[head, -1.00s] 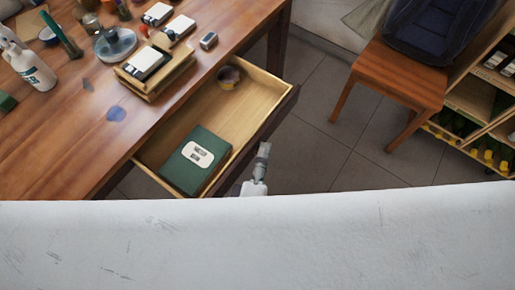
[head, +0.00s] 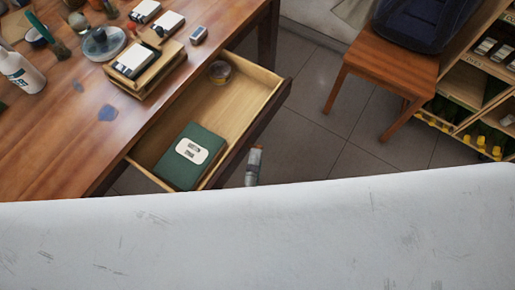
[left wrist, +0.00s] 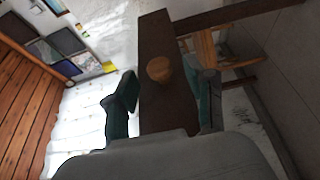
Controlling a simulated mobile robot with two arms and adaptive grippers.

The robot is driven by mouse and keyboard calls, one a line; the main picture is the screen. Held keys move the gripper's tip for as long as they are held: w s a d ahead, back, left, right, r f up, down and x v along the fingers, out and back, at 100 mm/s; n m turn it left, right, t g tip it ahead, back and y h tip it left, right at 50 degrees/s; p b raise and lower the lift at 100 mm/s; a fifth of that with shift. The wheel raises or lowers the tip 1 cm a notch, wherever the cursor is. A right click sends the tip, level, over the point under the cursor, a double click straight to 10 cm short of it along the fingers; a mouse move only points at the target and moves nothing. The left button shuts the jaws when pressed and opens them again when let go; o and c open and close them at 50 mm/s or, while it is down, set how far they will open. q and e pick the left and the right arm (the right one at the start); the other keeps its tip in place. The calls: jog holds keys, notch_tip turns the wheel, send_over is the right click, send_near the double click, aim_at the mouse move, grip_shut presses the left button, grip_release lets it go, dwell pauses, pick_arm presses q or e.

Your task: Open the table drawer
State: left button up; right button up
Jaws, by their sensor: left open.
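The table drawer (head: 221,108) stands pulled out from the wooden table (head: 50,135), with its inside showing in the head view. A green book or box with a white label (head: 188,155) and a small round tin (head: 220,71) lie in it. My left gripper (head: 255,155) is just outside the drawer's dark front, partly hidden by the pale shape below. In the left wrist view, the dark drawer front (left wrist: 168,100) with its round wooden knob (left wrist: 159,69) lies between the two spread fingers of my left gripper (left wrist: 165,95). The gripper is open and not closed on the knob. My right gripper is not in view.
A wooden chair (head: 395,68) with a dark backpack (head: 420,28) stands at the right, beside a shelf (head: 470,90) with bottles. The grey tiled floor (head: 318,128) between drawer and chair is clear.

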pick_arm(q)
jog(key=v, duration=0.8)
jog(key=shift+s, duration=0.3)
jog(key=shift+a, duration=0.15)
